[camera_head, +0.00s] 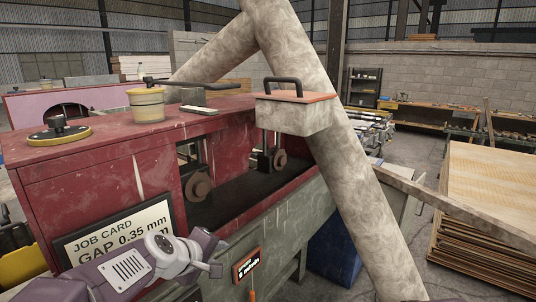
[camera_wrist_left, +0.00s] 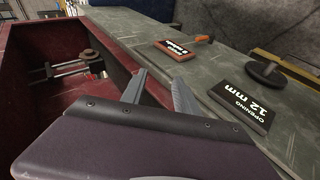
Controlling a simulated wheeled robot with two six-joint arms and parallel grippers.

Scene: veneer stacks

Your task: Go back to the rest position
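My left gripper (camera_head: 212,268) is low in the head view, in front of the red machine (camera_head: 75,165), beside the job card reading GAP 0.35 mm (camera_head: 118,238). In the left wrist view its two grey fingers (camera_wrist_left: 160,82) stand apart with nothing between them, so it is open and empty. Beyond the fingers are the red machine's edge and a grey-green ledge. My right gripper is in neither view.
A small sign (camera_head: 246,265) hangs on the machine's front. A plate reading OPENING 12 mm (camera_wrist_left: 242,105) and a black knob (camera_wrist_left: 268,72) lie near the fingers. Thick mottled pipes (camera_head: 350,170) cross the middle. A veneer stack (camera_head: 495,190) stands at right.

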